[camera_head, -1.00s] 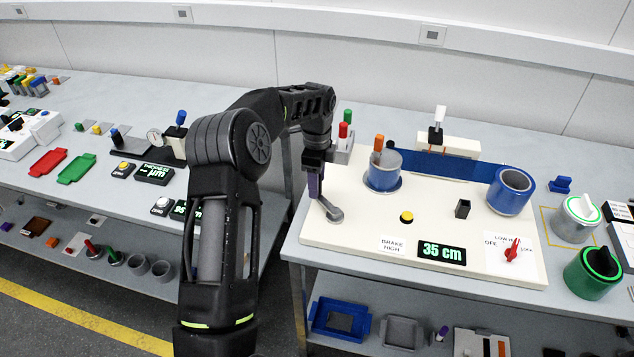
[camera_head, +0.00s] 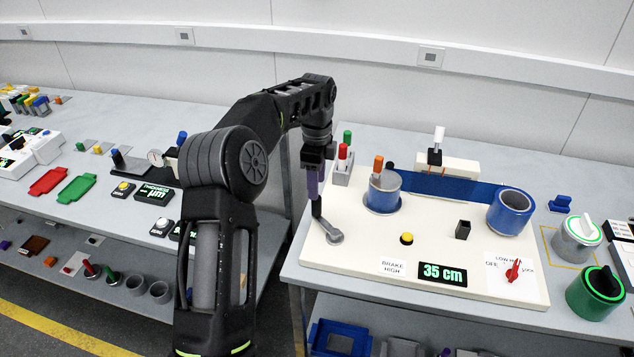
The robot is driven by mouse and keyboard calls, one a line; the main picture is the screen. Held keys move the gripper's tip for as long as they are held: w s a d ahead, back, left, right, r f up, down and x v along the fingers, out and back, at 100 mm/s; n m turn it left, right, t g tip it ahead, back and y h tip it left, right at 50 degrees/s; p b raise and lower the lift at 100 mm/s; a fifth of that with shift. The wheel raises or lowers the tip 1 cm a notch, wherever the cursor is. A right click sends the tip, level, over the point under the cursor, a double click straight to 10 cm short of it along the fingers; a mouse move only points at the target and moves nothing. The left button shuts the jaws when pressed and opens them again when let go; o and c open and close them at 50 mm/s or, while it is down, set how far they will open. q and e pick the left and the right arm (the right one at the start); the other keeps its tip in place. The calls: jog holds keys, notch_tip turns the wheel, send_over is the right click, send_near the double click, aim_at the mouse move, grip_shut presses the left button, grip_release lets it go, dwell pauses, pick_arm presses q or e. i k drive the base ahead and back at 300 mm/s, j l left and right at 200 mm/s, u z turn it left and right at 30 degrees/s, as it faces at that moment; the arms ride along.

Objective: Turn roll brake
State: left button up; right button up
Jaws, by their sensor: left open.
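The red brake knob (camera_head: 513,270) stands on a white plate at the front right of the cream board (camera_head: 440,245). The plate carries small lettering, of which LOW and OFF can be read. A label (camera_head: 392,268) reads BRAKE HIGH. A green-lit display (camera_head: 442,273) reads 35 cm. My left gripper (camera_head: 316,208) is open and points down at the board's left edge. It is at the raised end of a small grey crank (camera_head: 335,236); whether they touch I cannot tell. My right gripper is out of view.
Blue rolls stand at the left (camera_head: 384,192) and right (camera_head: 510,211) of the board, with a blue web (camera_head: 440,188) between them. A yellow button (camera_head: 407,238) and a dark post (camera_head: 463,229) stand in front. A green canister (camera_head: 596,293) is at the right.

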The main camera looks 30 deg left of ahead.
aim_at(512, 275)
jog(key=k, duration=1)
